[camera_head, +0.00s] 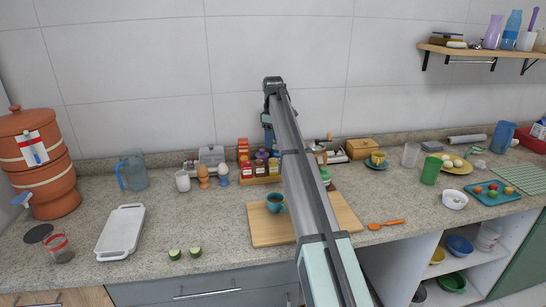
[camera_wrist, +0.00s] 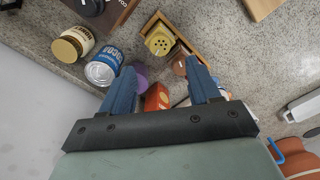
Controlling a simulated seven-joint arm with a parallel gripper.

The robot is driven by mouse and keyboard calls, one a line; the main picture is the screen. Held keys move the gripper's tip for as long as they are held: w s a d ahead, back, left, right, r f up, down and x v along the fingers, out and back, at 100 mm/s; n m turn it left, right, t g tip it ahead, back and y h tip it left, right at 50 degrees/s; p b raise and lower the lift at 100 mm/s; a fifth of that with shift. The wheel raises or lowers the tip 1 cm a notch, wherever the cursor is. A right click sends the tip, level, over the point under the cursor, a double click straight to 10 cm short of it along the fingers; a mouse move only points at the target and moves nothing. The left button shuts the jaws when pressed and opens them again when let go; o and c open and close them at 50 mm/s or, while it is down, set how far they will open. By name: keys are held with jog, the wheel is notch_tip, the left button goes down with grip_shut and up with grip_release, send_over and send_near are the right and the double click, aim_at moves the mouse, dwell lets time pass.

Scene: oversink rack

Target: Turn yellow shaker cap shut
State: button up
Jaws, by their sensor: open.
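The yellow shaker (camera_wrist: 159,42) stands in a wooden rack (camera_wrist: 187,40) in the wrist view. Its round yellow cap faces the camera and shows several dark holes. My gripper (camera_wrist: 162,66) is open and empty, its two blue fingers spread apart. The shaker lies just past the fingertips in the picture, apart from them. In the head view my gripper (camera_head: 268,122) is high above the back of the counter, with my arm across the middle. The rack (camera_head: 262,181) shows left of the arm with several small jars; I cannot make out the yellow shaker there.
Close to the shaker are a brown cap (camera_wrist: 180,66), a purple cap (camera_wrist: 140,74), a red-orange box (camera_wrist: 157,97), a blue can (camera_wrist: 103,66) and a gold-lidded jar (camera_wrist: 72,43). A teal cup (camera_head: 274,203) stands on a cutting board (camera_head: 264,232) in front. The wall is close behind.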

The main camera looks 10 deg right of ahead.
aim_at(273, 159)
notch_tip(273, 159, down, 8)
jog(key=shift+r, duration=0.1)
dwell(0.4)
jog(key=c, duration=1.1)
jog(key=shift+o, duration=0.2)
jog(key=shift+m, duration=0.3)
jog(key=m, duration=0.6)
jog(key=shift+m, duration=3.7)
